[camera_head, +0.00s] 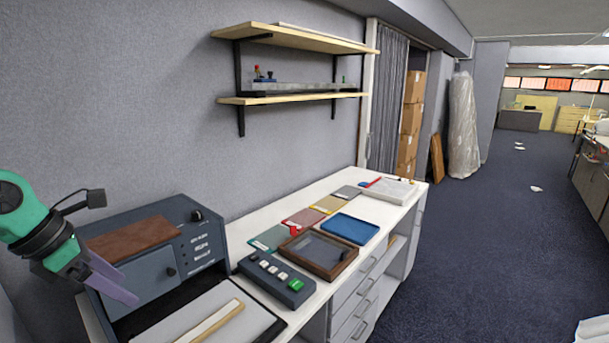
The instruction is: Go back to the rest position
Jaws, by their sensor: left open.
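My left gripper (108,280) shows at the left edge, with a green and dark wrist and purple-grey fingers pointing down and right. It is open, and I see nothing held between the fingers. It appears in front of a dark blue-grey box-shaped device (150,275) with a brown top panel and a knob; I cannot tell the gap between them. My right gripper is not in view.
The white table (330,193) runs along the grey wall. On it are a button box (275,278), a brown-framed tray (318,254), a blue tray (350,228) and several coloured flat mats. Wooden shelves (290,98) hang above. Open carpet lies to the right.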

